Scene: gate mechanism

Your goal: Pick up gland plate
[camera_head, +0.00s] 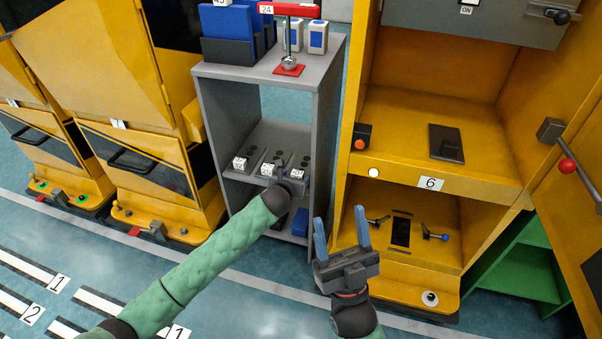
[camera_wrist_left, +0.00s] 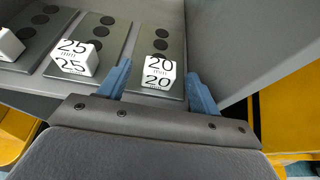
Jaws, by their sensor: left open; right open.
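Several grey plates with dark round holes lie side by side on the middle shelf of the grey rack; I take these as the gland plates. The right-hand plate (camera_wrist_left: 149,42) has a white cube marked 20 mm (camera_wrist_left: 159,73) at its near end. The middle plate (camera_wrist_left: 93,37) has a cube marked 25 mm (camera_wrist_left: 75,60). My left gripper (camera_wrist_left: 158,69) is open, its blue fingers at either side of the 20 mm cube and near end of that plate, holding nothing. In the head view, the left gripper (camera_head: 296,180) is at the shelf's front. My right gripper (camera_head: 340,213) is open and empty.
The grey rack's right wall (camera_head: 328,110) stands close beside the left gripper. A yellow cabinet (camera_head: 400,160) with knobs and a dark plate (camera_head: 446,143) is at the right.

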